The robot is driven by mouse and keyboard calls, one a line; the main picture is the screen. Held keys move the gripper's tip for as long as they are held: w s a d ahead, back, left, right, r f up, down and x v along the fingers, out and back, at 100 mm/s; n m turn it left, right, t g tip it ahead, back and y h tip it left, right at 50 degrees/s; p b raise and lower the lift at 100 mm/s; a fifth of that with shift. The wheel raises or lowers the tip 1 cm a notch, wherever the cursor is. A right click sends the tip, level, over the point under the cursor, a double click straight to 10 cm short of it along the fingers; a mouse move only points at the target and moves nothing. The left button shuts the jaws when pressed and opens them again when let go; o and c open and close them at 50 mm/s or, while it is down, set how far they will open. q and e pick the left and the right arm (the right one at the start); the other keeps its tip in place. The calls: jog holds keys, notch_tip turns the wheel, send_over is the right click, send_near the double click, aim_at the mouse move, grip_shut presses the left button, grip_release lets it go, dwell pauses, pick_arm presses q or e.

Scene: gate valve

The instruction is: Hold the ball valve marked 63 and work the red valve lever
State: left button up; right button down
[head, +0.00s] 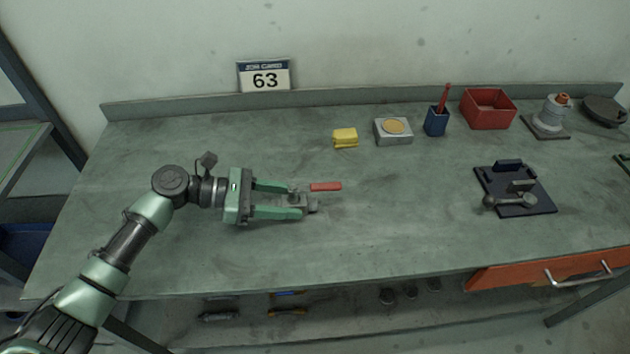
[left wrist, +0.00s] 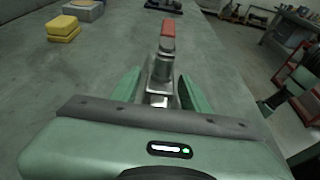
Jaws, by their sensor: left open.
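The ball valve (head: 311,204) is a small grey metal body on the bench, with a red lever (head: 326,187) pointing right in the head view. My left gripper (head: 303,199) comes in from the left with its green fingers open, one on each side of the valve. In the left wrist view the valve body (left wrist: 161,72) stands between the two fingers (left wrist: 158,92), with the red lever (left wrist: 168,28) pointing away. I cannot tell whether either finger touches the valve. My right gripper is not in view.
A yellow block (head: 345,138), a grey box with a tan disc (head: 393,131), a blue cup (head: 437,121) and a red bin (head: 488,108) stand along the back. A dark plate with a clamp (head: 514,190) lies at right. The bench (head: 400,220) around the valve is clear.

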pick_arm(q)
jog(key=shift+d+f, duration=0.1)
jog(key=shift+d, duration=0.05)
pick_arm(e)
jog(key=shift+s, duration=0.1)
pick_arm(q)
grip_shut()
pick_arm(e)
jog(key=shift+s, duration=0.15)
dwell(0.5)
